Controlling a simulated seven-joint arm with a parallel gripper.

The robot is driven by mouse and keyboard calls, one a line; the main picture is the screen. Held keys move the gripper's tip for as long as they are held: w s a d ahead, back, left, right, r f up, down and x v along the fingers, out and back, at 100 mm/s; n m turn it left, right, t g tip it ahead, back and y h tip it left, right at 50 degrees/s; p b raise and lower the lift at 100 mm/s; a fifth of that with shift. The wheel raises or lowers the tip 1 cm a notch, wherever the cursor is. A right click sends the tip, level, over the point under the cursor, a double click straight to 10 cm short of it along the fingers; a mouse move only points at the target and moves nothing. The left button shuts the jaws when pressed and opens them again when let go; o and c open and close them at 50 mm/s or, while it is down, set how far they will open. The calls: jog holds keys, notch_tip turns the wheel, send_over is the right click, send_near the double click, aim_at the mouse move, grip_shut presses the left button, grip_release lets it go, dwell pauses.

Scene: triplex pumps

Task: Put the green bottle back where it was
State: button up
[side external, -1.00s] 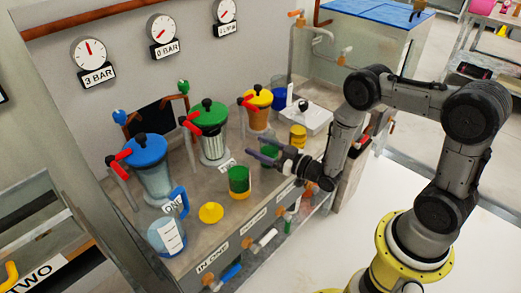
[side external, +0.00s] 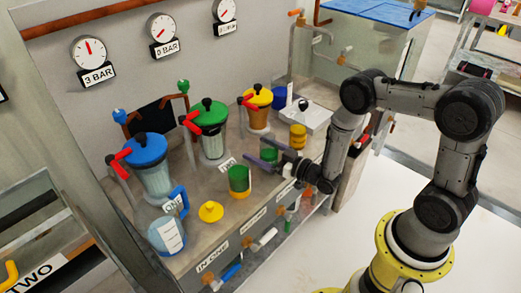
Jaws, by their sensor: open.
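A green container (side external: 268,155), partly hidden by the fingers, stands on the bench between the jaws of my gripper (side external: 257,151). I take it for the green bottle, but its full shape does not show. My gripper is open and points left, with one finger on the far side of the green container and one on the near side. I cannot tell whether either finger touches it. A green and yellow cup-like container (side external: 239,181) stands just in front of and to the left of the fingers.
Pumps with blue (side external: 146,149), green (side external: 208,114) and yellow (side external: 257,98) lids line the back. A blue-handled jug (side external: 167,236) and a yellow lid (side external: 211,211) are at the front left. A yellow container (side external: 298,137) and white box (side external: 303,115) stand behind my gripper.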

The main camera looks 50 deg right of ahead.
jog(key=shift+r, duration=0.1)
jog(key=shift+s+d, duration=0.1)
jog(key=shift+s, duration=0.15)
jog(key=s+d, duration=0.1)
jog(key=s, duration=1)
jog(key=shift+s+d, duration=0.2)
jog(key=shift+d, duration=0.15)
